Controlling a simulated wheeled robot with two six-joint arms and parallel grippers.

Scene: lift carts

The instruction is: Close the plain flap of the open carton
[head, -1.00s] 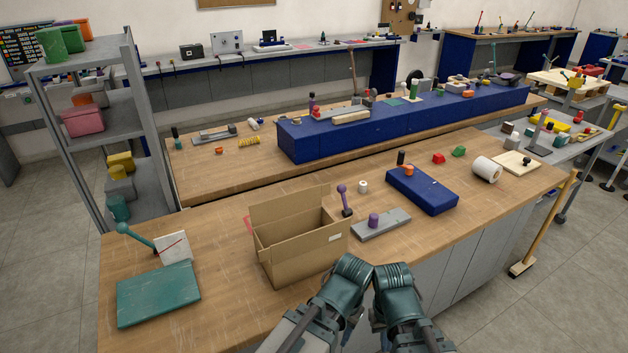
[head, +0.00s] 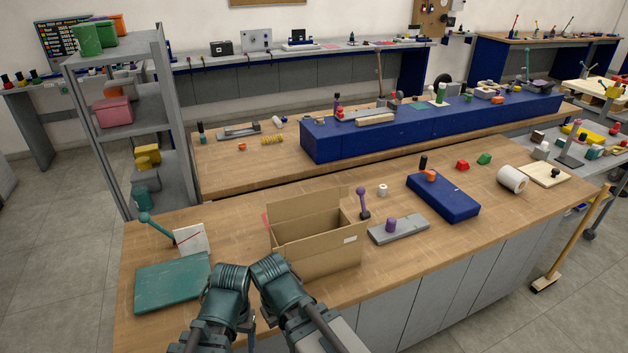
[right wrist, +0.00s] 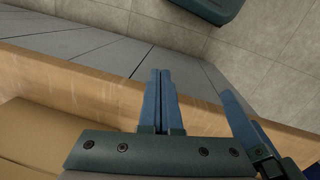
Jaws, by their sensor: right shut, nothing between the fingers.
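The open brown carton (head: 322,262) stands on the front workbench with a white label on its near side. A plain cardboard flap (head: 303,206) stands up along its far side. A red mark shows at its left edge. In the right wrist view, brown cardboard (right wrist: 35,145) fills the lower left. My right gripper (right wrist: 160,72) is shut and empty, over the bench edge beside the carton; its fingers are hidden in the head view.
A grey block (head: 399,229) with a purple knob and a blue box (head: 443,198) stand right. A purple-topped post (head: 363,203) is close to the carton's right side.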

